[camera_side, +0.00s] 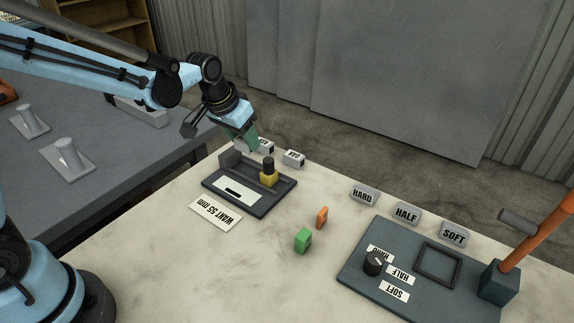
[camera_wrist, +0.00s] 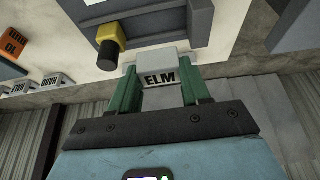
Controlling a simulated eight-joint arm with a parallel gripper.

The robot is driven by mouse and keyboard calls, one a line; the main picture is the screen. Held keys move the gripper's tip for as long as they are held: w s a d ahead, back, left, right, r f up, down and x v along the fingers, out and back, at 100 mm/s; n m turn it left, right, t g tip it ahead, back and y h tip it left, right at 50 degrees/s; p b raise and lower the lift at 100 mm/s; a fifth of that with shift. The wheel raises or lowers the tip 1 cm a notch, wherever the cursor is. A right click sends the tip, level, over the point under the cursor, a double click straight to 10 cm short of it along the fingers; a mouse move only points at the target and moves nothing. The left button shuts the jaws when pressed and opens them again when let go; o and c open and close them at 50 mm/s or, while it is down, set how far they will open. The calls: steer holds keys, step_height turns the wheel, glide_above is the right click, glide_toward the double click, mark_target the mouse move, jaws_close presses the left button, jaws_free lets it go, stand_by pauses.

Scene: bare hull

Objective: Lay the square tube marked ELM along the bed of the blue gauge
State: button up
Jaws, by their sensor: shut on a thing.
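My gripper (camera_side: 246,143) is at the far edge of the pale table, just behind the blue gauge. Its green fingers are shut on the square tube marked ELM (camera_wrist: 160,77), seen between the fingertips in the wrist view. The blue gauge (camera_side: 262,210) is a dark slate tray with a grey end block (camera_side: 230,158) and a yellow slider (camera_side: 269,179) with a black knob. The slider also shows in the wrist view (camera_wrist: 112,40). I cannot tell whether the tube touches the table.
A grey tube (camera_side: 293,158) with unreadable small lettering lies right of my gripper. A "WANT 55 mm" card (camera_side: 215,213) lies before the gauge. Green (camera_side: 303,240) and orange (camera_side: 322,217) blocks stand right. HARD, HALF and SOFT blocks (camera_side: 407,213) stand behind a dark panel (camera_side: 365,285).

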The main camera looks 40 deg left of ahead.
steer(key=shift+f, duration=3.2)
steer(key=o, duration=1.1)
steer(key=shift+a, duration=0.1)
steer(key=shift+d+v, duration=0.2)
steer(key=shift+v, duration=5.8)
